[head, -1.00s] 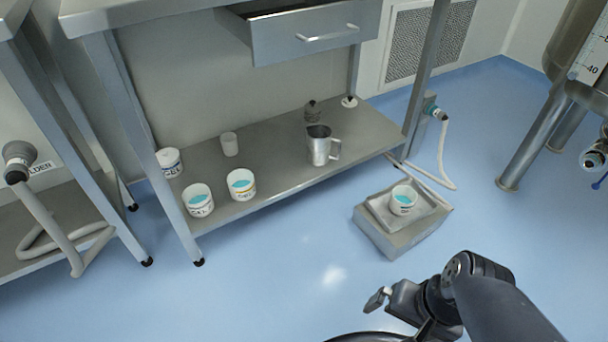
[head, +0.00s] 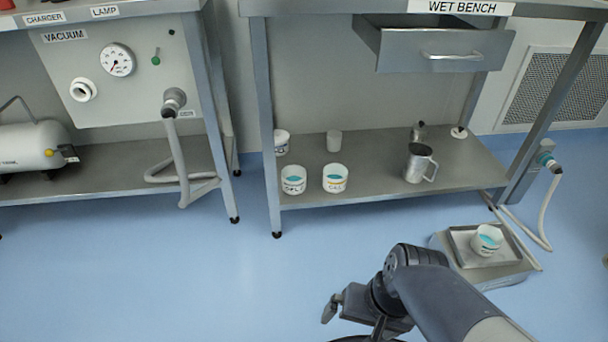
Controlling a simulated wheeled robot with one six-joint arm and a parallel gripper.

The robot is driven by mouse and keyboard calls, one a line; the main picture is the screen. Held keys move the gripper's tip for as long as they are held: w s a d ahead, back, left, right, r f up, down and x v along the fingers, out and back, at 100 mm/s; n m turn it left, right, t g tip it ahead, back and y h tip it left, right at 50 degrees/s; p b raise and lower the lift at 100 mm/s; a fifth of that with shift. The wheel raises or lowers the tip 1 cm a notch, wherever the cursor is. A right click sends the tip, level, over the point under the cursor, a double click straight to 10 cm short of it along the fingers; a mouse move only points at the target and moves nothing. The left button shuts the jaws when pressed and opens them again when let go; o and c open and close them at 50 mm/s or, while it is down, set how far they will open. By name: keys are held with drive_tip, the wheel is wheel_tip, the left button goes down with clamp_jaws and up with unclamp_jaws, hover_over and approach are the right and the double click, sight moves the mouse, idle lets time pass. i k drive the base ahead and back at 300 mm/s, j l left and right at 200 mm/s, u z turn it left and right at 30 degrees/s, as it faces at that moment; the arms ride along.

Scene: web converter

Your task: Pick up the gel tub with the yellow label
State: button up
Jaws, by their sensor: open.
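The gel tub with the yellow label (head: 335,183) is a white open tub with teal gel inside. It stands upright near the front edge of the wet bench's lower shelf, and a thin yellowish band shows on its label. My gripper (head: 330,309) is low in the head view, in front of the bench and well apart from the tub. It is open and seems empty; its fingers are seen only partly. A similar gel tub (head: 293,185) with a dark-lettered label stands just left of the yellow one.
A gel tub (head: 487,240) sits on a low scale-like box (head: 508,272) at right. A drawer (head: 440,50) stands open above. Blue floor is clear in front.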

sight(336, 176)
drive_tip(key=i+l+u, duration=0.15)
drive_tip(key=i+u, duration=0.25)
drive_tip(key=i+l+u, duration=0.2)
drive_tip(key=u, duration=0.2)
drive_tip(key=i+l+u, duration=0.4)
drive_tip(key=k+j, duration=0.05)
drive_tip(key=k, duration=0.05)
